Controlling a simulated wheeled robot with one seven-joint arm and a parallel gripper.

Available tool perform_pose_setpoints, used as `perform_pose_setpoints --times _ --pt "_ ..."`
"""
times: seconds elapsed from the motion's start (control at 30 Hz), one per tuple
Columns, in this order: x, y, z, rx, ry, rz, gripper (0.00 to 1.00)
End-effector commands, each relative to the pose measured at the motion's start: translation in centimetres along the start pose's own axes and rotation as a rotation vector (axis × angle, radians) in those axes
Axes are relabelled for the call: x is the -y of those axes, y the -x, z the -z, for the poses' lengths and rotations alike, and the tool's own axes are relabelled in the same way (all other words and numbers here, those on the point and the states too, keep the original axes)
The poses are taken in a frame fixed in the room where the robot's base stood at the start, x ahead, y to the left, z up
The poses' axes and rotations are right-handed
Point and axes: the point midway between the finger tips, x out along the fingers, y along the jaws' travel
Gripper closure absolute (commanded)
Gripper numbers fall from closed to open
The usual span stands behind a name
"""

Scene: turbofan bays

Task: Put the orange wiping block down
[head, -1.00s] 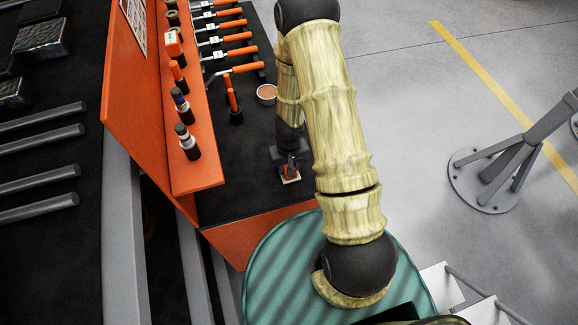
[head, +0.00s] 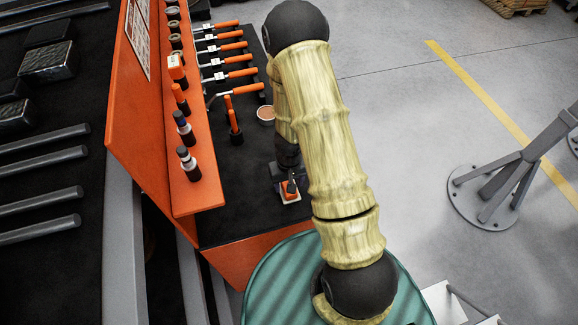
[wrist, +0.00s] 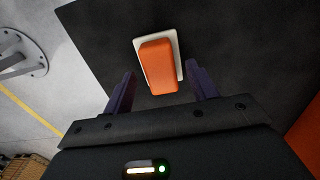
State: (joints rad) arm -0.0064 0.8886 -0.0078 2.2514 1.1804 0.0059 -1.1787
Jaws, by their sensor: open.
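The orange wiping block (wrist: 158,66) lies on a white pad on the black bench top in the wrist view. It also shows in the head view (head: 291,195), low on the bench near its front edge, partly covered by my gripper. My gripper (wrist: 160,82) is open, with one dark finger on each side of the block and a gap on both sides. In the head view my gripper (head: 288,180) is right at the block.
An orange shelf (head: 190,150) with several small bottles stands left of the block. Several orange-handled tools (head: 233,61) line the bench behind. A small round tin (head: 266,113) and an upright orange-handled tool (head: 233,125) stand nearby. The bench around the block is clear.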

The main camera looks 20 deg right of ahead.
Motion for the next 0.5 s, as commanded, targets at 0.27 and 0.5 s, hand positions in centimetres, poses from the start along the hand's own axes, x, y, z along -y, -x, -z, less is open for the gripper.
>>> perform_pose_setpoints --times 0.27,0.5 --pt "0.1 5.4 0.1 -0.004 0.006 0.000 0.42" --pt "0.1 9.0 0.1 -0.003 0.003 0.001 0.42"
